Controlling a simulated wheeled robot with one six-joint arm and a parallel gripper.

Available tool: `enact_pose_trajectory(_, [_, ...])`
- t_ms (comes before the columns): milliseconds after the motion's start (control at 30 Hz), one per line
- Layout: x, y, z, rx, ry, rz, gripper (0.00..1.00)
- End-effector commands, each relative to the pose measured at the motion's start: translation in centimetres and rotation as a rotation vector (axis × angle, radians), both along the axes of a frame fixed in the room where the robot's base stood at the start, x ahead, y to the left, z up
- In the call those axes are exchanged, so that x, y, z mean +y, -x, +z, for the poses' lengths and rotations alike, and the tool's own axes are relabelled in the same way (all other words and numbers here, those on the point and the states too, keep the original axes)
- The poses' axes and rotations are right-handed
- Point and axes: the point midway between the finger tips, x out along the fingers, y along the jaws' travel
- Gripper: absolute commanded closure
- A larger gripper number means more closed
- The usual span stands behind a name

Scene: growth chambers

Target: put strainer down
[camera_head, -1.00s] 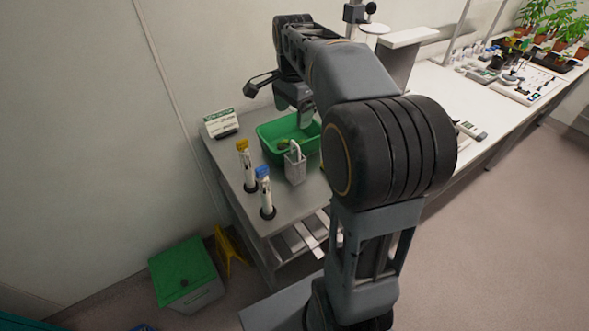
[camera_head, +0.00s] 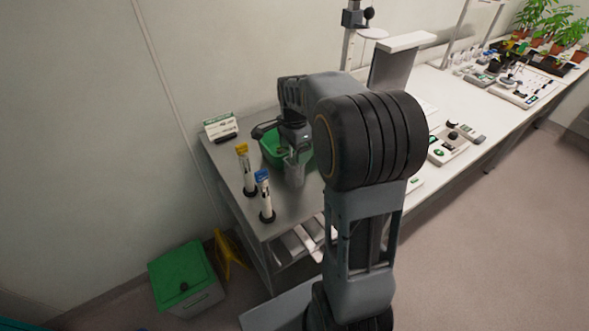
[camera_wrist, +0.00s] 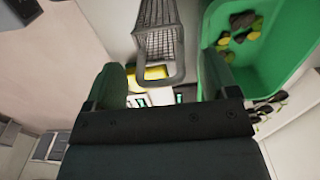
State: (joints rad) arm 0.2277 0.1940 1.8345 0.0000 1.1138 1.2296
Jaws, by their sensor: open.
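The strainer is a grey mesh basket (camera_wrist: 159,42) with a loop handle, beside the green tub (camera_wrist: 208,40) in the wrist view. In the head view the strainer (camera_head: 294,173) stands on the bench in front of the tub (camera_head: 267,146), partly hidden by my gripper (camera_head: 297,150). In the wrist view my gripper (camera_wrist: 162,80) is open, and the handle loop shows between its two fingers. I cannot tell whether either finger touches it. Dark and yellow-green pieces lie in the tub.
Two capped tubes, yellow (camera_head: 244,170) and blue (camera_head: 264,195), stand at the bench's left front. A small sign box (camera_head: 220,127) is behind them. A long white bench (camera_head: 440,95) with instruments runs right. A green-lidded bin (camera_head: 183,275) is on the floor.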

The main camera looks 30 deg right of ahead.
Motion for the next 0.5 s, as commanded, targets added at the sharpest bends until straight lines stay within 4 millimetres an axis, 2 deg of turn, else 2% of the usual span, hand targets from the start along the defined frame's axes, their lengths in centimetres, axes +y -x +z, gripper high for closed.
enact_pose_trajectory(200, [0.0, 0.0, -1.9, 0.001, 0.000, 0.000, 0.20])
enact_pose_trajectory(467, [0.0, 0.0, -2.0, 0.000, 0.000, 0.000, 0.20])
enact_pose_trajectory(500, [0.0, 0.0, -2.0, 0.000, 0.000, 0.000, 0.24])
